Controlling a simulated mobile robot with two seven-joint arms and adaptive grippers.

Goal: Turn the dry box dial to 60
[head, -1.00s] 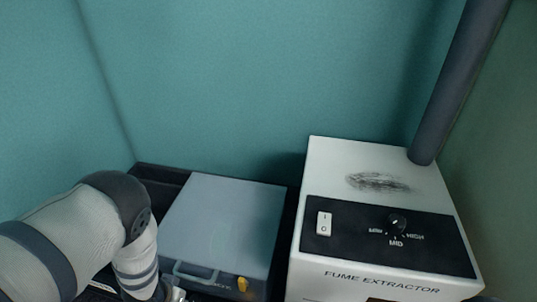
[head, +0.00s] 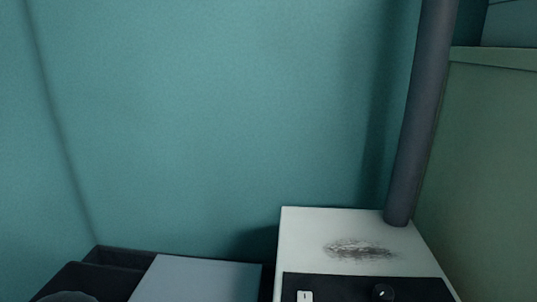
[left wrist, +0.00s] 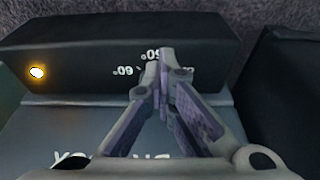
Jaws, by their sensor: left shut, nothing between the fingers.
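The dry box shows in the head view only as its pale grey-blue lid (head: 195,281) at the bottom edge; its front is out of frame. In the left wrist view its dark dial panel (left wrist: 85,48) is seen upside down, with white degree numbers near the middle and a glowing orange light (left wrist: 37,72) at the left. My left gripper (left wrist: 161,72) is shut and empty, its fingertips over the numbers. The fingers hide the dial, so its setting and any contact cannot be told. My right gripper is in neither view.
A white fume extractor (head: 300,235) with a dark control panel and a grey pipe (head: 412,120) stands right of the dry box. A dark tray (head: 105,280) lies to the left. Teal walls close off the back and left.

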